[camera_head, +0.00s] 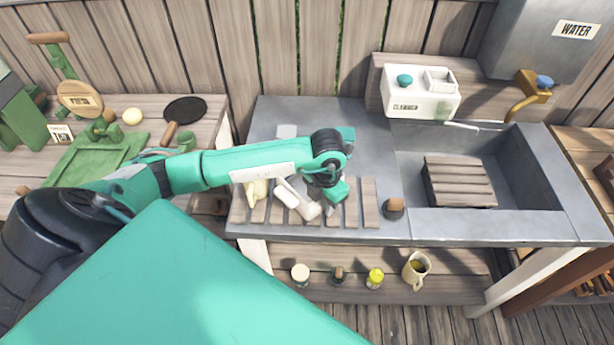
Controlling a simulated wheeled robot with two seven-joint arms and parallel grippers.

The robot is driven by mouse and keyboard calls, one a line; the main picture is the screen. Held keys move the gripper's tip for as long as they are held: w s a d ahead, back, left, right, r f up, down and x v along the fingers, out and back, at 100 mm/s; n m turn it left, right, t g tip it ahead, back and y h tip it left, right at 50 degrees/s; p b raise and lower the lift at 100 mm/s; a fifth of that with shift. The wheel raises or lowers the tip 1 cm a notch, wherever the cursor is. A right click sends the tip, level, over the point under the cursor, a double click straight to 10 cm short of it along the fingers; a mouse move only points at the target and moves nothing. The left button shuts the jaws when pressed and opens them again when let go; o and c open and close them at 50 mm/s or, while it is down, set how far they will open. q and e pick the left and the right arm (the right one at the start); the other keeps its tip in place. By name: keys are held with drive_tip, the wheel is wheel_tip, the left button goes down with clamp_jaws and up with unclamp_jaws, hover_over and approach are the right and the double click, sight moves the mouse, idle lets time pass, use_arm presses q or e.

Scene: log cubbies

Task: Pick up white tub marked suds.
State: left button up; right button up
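I cannot read "suds" on anything here. A small round white-topped container (300,274) stands on the lower shelf under the sink counter; whether it is the tub is unclear. My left arm comes in from the left and reaches over the slatted drainboard. My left gripper (308,203) is low over the slats, above and behind that shelf in the picture. Pale pieces show at its end, and I cannot tell fingers from a held object. A cream-coloured item (257,188) lies on the slats just left of it. My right gripper does not show.
On the lower shelf are a small dark jar (338,275), a yellow-topped bottle (375,278) and a cream jug (416,269). A brown-topped item (394,207) is right of the slats. A white container (419,92) stands behind the sink (480,222). My teal body part covers the bottom left.

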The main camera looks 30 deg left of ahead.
use_arm(q)
clamp_jaws()
drive_tip(key=shift+r, duration=0.1)
